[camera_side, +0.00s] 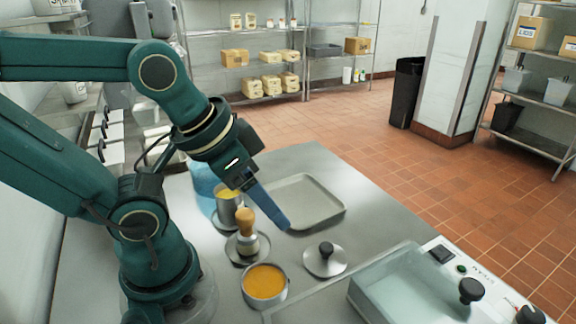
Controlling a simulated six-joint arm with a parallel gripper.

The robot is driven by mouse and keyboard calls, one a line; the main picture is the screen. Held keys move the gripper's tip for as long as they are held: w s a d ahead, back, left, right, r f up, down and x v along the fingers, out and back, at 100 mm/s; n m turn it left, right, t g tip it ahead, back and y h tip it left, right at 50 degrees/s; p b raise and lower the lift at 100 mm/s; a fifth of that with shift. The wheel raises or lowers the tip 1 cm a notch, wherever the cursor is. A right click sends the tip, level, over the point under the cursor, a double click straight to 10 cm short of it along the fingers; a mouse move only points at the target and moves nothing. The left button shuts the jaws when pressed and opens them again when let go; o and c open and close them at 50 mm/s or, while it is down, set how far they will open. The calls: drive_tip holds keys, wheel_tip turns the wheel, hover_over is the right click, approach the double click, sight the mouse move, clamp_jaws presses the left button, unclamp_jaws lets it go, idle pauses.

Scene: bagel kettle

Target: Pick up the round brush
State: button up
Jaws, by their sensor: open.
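The round brush (246,223) has a light wooden, knobbed handle and a metal-coloured lower part. It stands upright in a small round metal dish (262,248) on the steel table. My gripper (272,208) is above the table, just up and right of the brush in the picture. One long blue finger shows, slanting down to the right; the other finger cannot be made out. The gripper is open with nothing seen in it, and it looks apart from the brush handle.
A metal cup of yellow contents (228,210) stands close behind the brush. A bowl of orange liquid (265,284) and a black-knobbed lid (325,262) are in front. An empty tray (325,208) lies behind my gripper. A glass-covered unit (400,290) fills the front right.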

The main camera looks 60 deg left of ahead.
sight(246, 227)
drive_tip(key=o, duration=0.4)
drive_tip(key=a+f+n+g, duration=0.2)
drive_tip(key=a+n, duration=0.1)
drive_tip(key=n, duration=0.6)
drive_tip(key=a+f+n+g+y, duration=0.1)
drive_tip(key=a+f+n+g, duration=0.1)
drive_tip(key=n, duration=0.7)
drive_tip(key=a+f+n+g, duration=0.2)
drive_tip(key=a+f+n, duration=0.1)
drive_tip(key=n, duration=0.5)
drive_tip(key=shift+w+a+f+n, duration=0.1)
drive_tip(key=shift+w+a+n, duration=0.2)
drive_tip(key=shift+n, duration=0.1)
drive_tip(key=shift+s+a+f+g, duration=0.2)
drive_tip(key=shift+f+g, duration=0.25)
drive_tip(key=shift+g, duration=0.05)
drive_tip(key=shift+s+a+f, duration=0.15)
drive_tip(key=shift+f, duration=1.05)
drive_tip(key=shift+s+a+f, duration=0.1)
drive_tip(key=shift+f, duration=1.05)
